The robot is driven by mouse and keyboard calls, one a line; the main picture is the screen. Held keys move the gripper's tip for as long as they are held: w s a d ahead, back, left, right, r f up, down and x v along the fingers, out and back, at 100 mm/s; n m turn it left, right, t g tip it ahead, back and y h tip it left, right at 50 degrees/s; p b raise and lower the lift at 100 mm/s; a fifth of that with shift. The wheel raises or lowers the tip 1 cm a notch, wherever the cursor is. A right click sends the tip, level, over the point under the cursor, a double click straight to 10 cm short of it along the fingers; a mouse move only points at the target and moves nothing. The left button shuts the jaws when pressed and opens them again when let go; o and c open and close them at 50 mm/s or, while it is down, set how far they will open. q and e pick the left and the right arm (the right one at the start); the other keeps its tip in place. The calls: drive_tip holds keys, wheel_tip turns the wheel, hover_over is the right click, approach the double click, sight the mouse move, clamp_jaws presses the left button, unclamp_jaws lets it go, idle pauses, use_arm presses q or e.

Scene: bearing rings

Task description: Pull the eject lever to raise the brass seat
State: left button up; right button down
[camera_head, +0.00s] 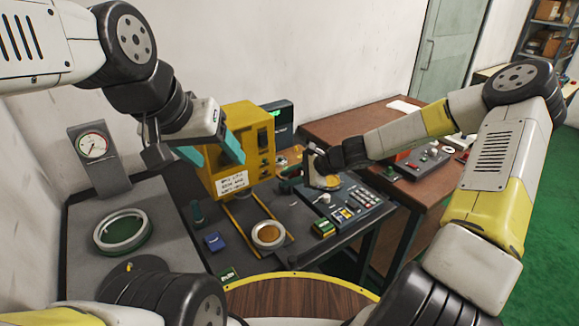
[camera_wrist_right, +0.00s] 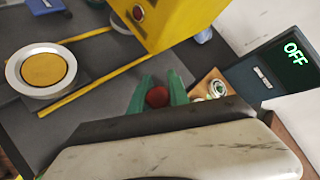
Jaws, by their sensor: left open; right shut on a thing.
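The brass seat (camera_head: 268,235) is a brass disc inside a pale metal ring, on the dark bench in front of the yellow machine (camera_head: 240,145). It also shows at the left of the right wrist view (camera_wrist_right: 43,69). My right gripper (camera_head: 288,179) is beside the yellow machine. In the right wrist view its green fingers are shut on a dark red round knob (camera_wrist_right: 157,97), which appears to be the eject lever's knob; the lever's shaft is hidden. My left gripper (camera_head: 210,152) is open and empty, in front of the yellow machine's left side.
A control panel (camera_head: 352,208) with several buttons stands right of the seat. Two yellow rails (camera_wrist_right: 110,75) run to the machine. A display (camera_wrist_right: 292,55) reads OFF. A gauge (camera_head: 93,145) and a ring on a green disc (camera_head: 122,232) are at left.

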drive_tip(key=c, duration=1.3)
unclamp_jaws()
drive_tip(key=shift+o, duration=0.2)
drive_tip(key=v, duration=0.7)
drive_tip(key=shift+d+r, duration=0.2)
drive_tip(key=shift+d, duration=0.15)
drive_tip(key=shift+s, duration=0.15)
